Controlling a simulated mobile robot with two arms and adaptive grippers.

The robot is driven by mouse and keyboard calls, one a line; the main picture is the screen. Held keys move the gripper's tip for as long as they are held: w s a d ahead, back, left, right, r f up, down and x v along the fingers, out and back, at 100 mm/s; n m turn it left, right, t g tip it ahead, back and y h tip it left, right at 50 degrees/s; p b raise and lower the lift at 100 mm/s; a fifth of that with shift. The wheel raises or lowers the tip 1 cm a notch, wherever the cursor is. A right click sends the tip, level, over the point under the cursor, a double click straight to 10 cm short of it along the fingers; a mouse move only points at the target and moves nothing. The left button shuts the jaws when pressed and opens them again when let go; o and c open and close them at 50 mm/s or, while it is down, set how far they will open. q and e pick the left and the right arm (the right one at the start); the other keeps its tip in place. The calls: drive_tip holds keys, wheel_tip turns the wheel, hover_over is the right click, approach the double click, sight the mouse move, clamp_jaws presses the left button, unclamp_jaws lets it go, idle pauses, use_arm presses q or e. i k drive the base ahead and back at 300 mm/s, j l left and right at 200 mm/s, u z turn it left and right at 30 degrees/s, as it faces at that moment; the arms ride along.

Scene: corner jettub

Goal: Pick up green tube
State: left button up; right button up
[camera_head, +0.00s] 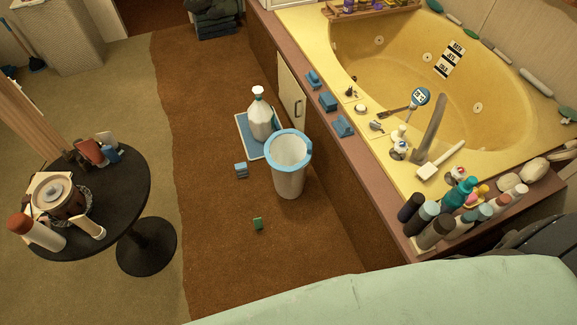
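I cannot tell for sure which thing is the green tube. A small green piece (258,224) lies on the brown carpet, in front of the white bin with a blue rim (289,165). A teal-green bottle (460,193) stands among several bottles on the near corner of the tub surround. A dark green rounded item (453,18) lies on the tub's far rim. Neither of my grippers is in view.
A yellow corner tub (395,65) fills the upper right. A round black table (125,190) with jars stands at left. A white jug (260,118) stands on a blue tray behind the bin. A pale green surface (420,300) crosses the bottom. Carpet left of the bin is mostly clear.

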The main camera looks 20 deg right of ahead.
sight(258, 222)
drive_tip(key=i+j+z, duration=0.1)
drive_tip(key=j+z, duration=0.2)
drive_tip(key=j, duration=0.35)
drive_tip(key=j+z, duration=0.3)
drive_tip(key=j, duration=0.35)
